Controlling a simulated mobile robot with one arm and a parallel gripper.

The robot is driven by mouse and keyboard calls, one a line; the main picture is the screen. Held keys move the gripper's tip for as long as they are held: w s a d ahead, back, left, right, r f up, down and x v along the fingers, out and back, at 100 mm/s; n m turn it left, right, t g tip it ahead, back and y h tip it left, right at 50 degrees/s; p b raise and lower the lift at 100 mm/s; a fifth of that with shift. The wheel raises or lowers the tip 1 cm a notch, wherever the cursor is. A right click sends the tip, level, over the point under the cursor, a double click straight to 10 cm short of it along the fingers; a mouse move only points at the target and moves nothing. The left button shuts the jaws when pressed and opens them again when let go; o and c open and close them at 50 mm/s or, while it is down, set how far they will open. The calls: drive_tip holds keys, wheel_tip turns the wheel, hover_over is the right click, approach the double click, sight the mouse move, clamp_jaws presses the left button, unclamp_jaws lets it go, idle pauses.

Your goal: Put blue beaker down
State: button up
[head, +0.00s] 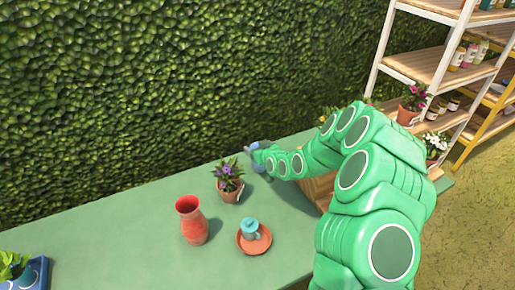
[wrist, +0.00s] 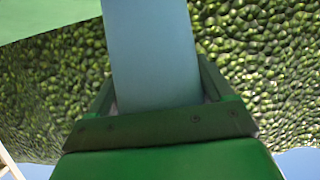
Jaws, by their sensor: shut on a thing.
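The blue beaker (wrist: 150,50) fills the middle of the wrist view as a smooth pale-blue shape. My gripper (wrist: 157,82) is shut on it, with one finger along each side. In the head view, my gripper (head: 258,153) is at the back edge of the green table (head: 120,240), just behind the purple-flowered pot.
The potted purple flower (head: 229,187) stands close in front of my gripper. A red vase (head: 192,220) and a teal cup (head: 250,228) on an orange saucer (head: 262,247) stand nearer. A wooden crate (head: 319,189) is partly behind my arm. The table's left part is mostly clear.

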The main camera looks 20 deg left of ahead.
drive_tip(key=shift+f, duration=0.15)
drive_tip(key=o, duration=1.2)
drive_tip(key=shift+s+d+r, duration=0.15)
drive_tip(key=shift+r, duration=0.05)
drive_tip(key=v, duration=1.1)
drive_tip(key=shift+s+d, duration=0.2)
drive_tip(key=shift+s, duration=0.1)
